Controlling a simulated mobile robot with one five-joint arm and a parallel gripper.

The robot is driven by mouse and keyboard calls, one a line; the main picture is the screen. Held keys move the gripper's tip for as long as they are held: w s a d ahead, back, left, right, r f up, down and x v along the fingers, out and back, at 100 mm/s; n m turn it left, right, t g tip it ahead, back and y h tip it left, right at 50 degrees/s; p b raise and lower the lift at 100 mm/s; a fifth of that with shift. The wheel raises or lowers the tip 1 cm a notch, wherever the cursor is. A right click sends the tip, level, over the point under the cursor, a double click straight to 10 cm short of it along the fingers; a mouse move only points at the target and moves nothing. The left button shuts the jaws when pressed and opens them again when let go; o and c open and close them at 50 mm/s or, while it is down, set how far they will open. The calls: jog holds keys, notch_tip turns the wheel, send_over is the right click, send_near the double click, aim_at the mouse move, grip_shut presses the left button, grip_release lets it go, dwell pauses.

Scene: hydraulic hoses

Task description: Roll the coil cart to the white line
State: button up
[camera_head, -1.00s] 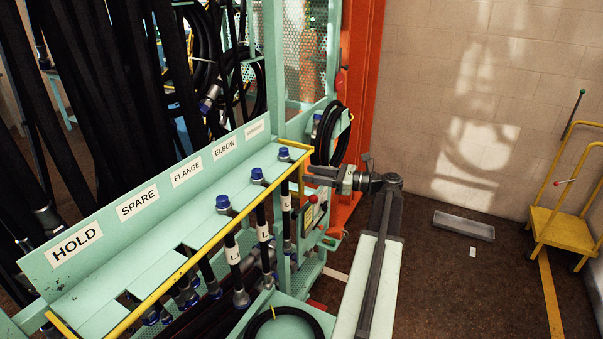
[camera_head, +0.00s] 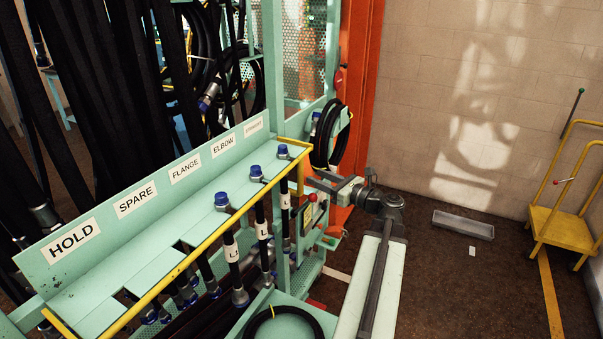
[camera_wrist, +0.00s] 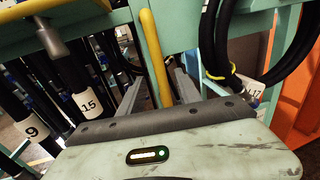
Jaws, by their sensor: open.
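My gripper (camera_head: 325,183) is open beside the yellow bar (camera_head: 301,178) at the right end of the teal labelled rack. In the wrist view a yellow upright bar (camera_wrist: 156,55) stands between my two spread fingers (camera_wrist: 158,92); I cannot tell whether they touch it. A teal tray (camera_head: 250,328) with a black hose coil (camera_head: 284,324) is at the bottom, partly cut off. I cannot tell whether this is the coil cart. A short white strip (camera_head: 337,275) shows on the dark floor, partly hidden by my arm and the teal frame.
Hoses with blue caps (camera_head: 255,172) hang along the rack. A black coil (camera_head: 326,135) hangs by the orange post (camera_head: 358,100). At the right stand a yellow platform cart (camera_head: 556,225), a yellow floor line (camera_head: 550,295) and a grey tray (camera_head: 463,224). Floor between is mostly clear.

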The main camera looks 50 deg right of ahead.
send_over(300, 190)
jog(key=shift+w+d, duration=0.45)
jog(key=shift+c, duration=0.3)
grip_shut()
dwell(1.1)
